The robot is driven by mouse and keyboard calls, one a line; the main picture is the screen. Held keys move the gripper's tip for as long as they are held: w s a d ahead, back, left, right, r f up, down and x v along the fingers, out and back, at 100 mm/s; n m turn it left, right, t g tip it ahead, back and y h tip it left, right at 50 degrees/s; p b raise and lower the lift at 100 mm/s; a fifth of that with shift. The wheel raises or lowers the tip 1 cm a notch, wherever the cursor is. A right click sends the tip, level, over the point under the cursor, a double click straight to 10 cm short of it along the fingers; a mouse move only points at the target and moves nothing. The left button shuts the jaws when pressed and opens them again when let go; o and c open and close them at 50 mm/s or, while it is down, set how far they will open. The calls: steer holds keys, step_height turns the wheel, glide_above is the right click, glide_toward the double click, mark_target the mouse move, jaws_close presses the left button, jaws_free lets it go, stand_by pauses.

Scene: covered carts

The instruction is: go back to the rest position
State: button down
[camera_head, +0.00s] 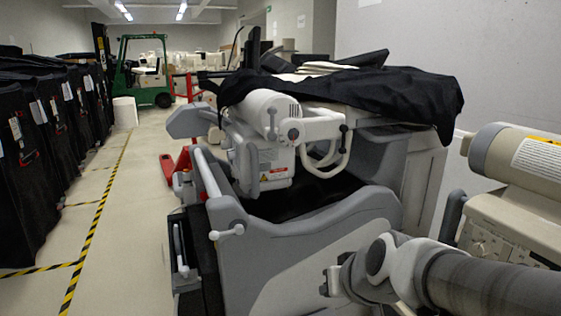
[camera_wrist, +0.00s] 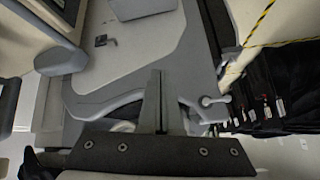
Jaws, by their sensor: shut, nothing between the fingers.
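My gripper (camera_head: 331,281) is at the end of my arm at the lower right of the head view, in front of the large grey cart (camera_head: 290,250). In the wrist view my gripper (camera_wrist: 158,75) points up the picture, with its fingers together and nothing between them. Behind the fingers the wrist view shows grey and pale panels of a cart (camera_wrist: 140,55). I cannot tell how wide the gap to these panels is.
A black cover (camera_head: 390,92) lies over the cart's top. Beige equipment (camera_head: 520,165) stands close at right. Black covered carts (camera_head: 40,140) line the left. A yellow-black floor line (camera_head: 100,210) crosses an open aisle. A green forklift (camera_head: 145,75) stands at the back.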

steer(key=s+d+r+g+h, duration=0.1)
steer(key=s+d+r, duration=0.15)
steer(key=s, duration=0.35)
steer(key=s+d+r+g+h, duration=0.1)
steer(key=s+d, duration=0.2)
steer(key=s, duration=0.3)
step_height(320, 180, up, 16)
steer(key=p, duration=1.5)
steer(key=shift+s+f+m+p, duration=0.25)
steer(key=shift+s+m+p, duration=0.05)
steer(key=shift+s+m, duration=0.1)
